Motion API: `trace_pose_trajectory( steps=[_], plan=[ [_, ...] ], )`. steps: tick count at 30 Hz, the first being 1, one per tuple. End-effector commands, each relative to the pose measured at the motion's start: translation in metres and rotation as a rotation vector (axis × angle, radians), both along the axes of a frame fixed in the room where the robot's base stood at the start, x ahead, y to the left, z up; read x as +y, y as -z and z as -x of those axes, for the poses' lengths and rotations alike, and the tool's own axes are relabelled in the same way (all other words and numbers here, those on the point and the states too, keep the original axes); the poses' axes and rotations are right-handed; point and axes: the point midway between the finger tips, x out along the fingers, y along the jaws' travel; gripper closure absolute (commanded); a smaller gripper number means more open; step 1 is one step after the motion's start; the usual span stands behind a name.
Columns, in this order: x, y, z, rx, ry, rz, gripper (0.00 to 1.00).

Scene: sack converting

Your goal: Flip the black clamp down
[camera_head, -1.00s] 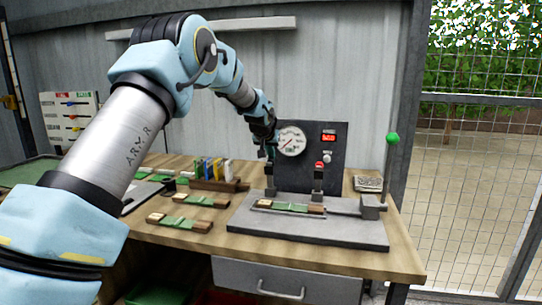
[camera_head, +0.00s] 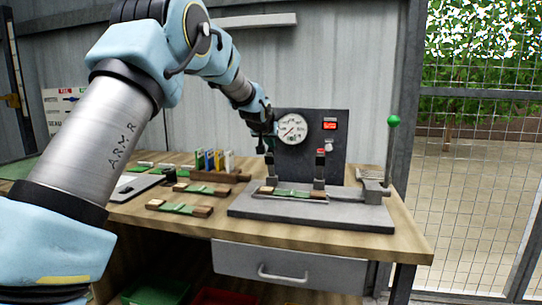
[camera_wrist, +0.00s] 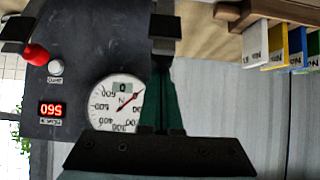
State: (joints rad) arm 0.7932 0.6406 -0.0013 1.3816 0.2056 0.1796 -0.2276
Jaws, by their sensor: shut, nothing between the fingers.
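The black clamp (camera_head: 270,167) stands upright at the left end of the grey fixture (camera_head: 300,216), in front of the dark gauge panel. In the wrist view, which is roughly upside down, the dark clamp (camera_wrist: 164,28) is just beyond my fingertips. My gripper (camera_head: 270,147) is just above the clamp in the head view. In the wrist view my gripper (camera_wrist: 161,62) has its green-black fingers together, with nothing held. I cannot tell whether the fingertips touch the clamp. A green and wooden piece (camera_head: 290,194) lies on the fixture.
A red-tipped clamp (camera_head: 320,168) stands upright to the right. The panel (camera_head: 338,165) carries a round gauge (camera_head: 292,129) and a red display. A green-knobbed lever (camera_head: 392,150) rises at the fixture's right end. A rack of coloured cards (camera_head: 213,164) stands left.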

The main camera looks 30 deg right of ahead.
Motion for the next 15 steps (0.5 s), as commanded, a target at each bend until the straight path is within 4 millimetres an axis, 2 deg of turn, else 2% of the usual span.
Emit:
trace_pose_trajectory(
  steps=[1,15],
  plan=[
    [0.001,0.013,0.002,-0.017,0.001,0.016,1.00],
    [0.017,0.023,0.020,-0.175,0.001,0.163,1.00]
  ],
)
